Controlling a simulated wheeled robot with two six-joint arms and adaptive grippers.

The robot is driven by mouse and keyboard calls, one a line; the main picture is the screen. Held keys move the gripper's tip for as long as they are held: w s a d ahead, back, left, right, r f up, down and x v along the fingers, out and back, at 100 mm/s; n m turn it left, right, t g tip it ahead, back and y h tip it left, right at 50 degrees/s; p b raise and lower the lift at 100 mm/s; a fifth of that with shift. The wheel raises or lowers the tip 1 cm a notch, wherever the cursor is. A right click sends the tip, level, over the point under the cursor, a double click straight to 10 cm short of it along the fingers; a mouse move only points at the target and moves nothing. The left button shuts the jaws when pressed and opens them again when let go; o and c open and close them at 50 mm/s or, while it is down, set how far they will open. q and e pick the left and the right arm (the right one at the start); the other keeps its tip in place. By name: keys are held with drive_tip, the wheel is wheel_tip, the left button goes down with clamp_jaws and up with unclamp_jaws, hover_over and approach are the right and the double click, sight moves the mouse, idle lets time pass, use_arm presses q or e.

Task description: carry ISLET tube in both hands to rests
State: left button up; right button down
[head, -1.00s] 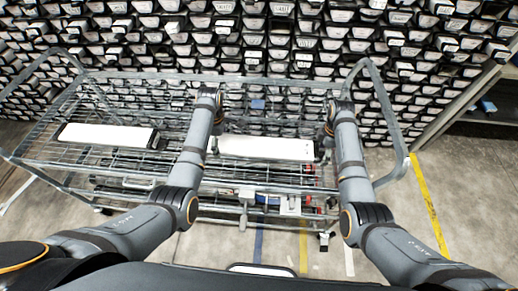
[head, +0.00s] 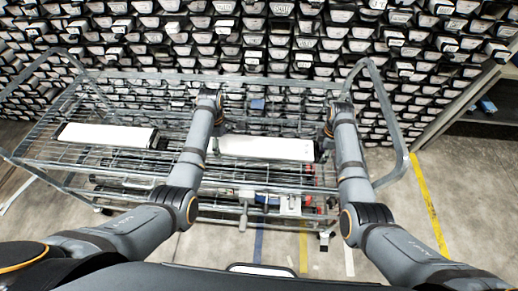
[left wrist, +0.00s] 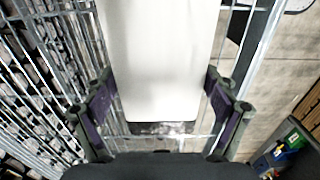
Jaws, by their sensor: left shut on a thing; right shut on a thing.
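A long white tube (head: 265,148) with dark ends lies crosswise between my two arms, over the wire cart, in the head view. No name can be read on it. My left gripper (head: 218,124) is shut on its left part, mostly hidden behind my wrist. In the left wrist view the jaws (left wrist: 160,103) stand on either side of the white tube (left wrist: 160,55), near its dark end. My right gripper (head: 327,130) is shut at the tube's right end, and its fingertips are hard to make out. Whether the tube touches the cart is unclear.
A second white tube (head: 105,134) lies on the left of the wire cart (head: 90,174). The cart's raised end rail (head: 388,120) stands right of my right arm. Racks of dark boxes (head: 270,60) fill the back. Floor is clear right of the cart.

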use_arm(q)
drive_tip(key=shift+w+r, duration=0.15)
drive_tip(key=shift+r, duration=0.1)
use_arm(e)
drive_tip(key=shift+w+r, duration=0.15)
drive_tip(key=shift+r, duration=0.1)
